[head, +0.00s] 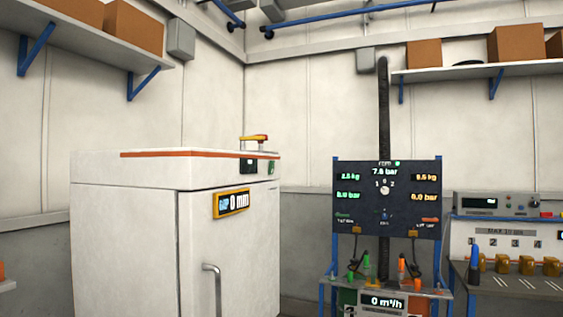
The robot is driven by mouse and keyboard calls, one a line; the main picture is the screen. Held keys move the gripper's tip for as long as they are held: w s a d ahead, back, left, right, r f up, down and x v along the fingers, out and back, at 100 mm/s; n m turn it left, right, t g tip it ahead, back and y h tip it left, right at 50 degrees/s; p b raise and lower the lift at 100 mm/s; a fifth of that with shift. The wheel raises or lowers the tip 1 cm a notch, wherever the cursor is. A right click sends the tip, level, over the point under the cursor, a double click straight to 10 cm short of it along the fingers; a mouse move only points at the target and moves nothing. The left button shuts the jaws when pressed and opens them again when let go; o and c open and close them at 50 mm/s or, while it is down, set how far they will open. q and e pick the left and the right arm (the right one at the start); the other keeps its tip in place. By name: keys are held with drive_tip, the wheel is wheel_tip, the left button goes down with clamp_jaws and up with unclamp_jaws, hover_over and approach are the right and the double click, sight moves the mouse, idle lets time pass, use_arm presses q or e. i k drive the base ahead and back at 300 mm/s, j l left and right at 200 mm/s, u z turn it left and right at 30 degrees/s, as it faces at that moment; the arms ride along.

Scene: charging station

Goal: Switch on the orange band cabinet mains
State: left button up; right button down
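The white cabinet with an orange band (150,154) around its top edge stands at the left centre of the head view. The door looks shut. Neither of my grippers is in view.
Right of the cabinet stands a blue-framed station with a dark gauge panel (387,200) and coloured connectors. A bench (510,287) with brass fittings and a grey instrument (492,204) is at the far right. Wall shelves (88,42) hold brown boxes (135,27).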

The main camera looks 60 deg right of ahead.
sight(272, 164)
drive_tip(key=i+l, duration=0.1)
drive_tip(key=l, duration=2.65)
drive_tip(key=i+l, duration=0.15)
drive_tip(key=l, duration=1.25)
